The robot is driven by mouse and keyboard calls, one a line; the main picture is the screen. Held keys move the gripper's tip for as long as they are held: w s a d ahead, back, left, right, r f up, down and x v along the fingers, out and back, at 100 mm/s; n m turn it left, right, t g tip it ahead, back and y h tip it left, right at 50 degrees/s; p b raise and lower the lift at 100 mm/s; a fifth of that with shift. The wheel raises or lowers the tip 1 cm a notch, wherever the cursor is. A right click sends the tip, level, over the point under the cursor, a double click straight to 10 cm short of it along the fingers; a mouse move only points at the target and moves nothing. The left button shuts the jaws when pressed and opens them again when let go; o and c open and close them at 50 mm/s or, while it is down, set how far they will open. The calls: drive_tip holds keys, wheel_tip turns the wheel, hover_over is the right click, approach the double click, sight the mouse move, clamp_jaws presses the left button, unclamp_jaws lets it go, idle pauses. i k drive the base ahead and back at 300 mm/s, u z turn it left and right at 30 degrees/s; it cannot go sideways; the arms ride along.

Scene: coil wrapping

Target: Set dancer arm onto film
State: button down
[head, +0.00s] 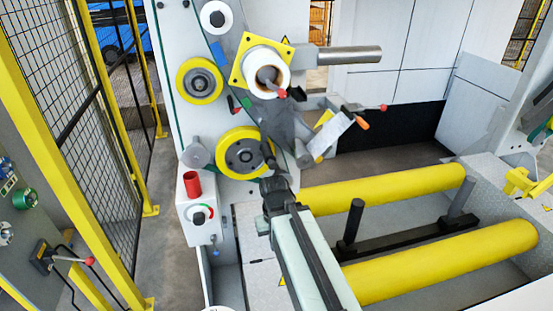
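A white film roll (257,62) sits on a grey spindle in front of a yellow square plate (237,77) on the upright white machine panel. Below it, a grey arm with a small roller at its lower end (303,154) slants down to the right; it looks like the dancer arm, but I cannot be sure. My arm reaches up from the bottom of the head view. My gripper (268,153) is small and dark, in front of the right edge of a large yellow-rimmed wheel and left of the small roller. Whether its fingers are open or touch anything is unclear.
Two yellow rollers (390,193) (445,263) lie right of my arm, with a black bar (400,238) between them. A white control box (203,208) with a red cylinder stands left of my wrist. A yellow-framed mesh fence (75,100) runs along the left.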

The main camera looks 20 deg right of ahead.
sight(270, 159)
drive_tip(key=k, duration=1)
drive_tip(key=z, duration=0.3)
drive_tip(key=i, duration=0.65)
drive_tip(key=u, duration=2)
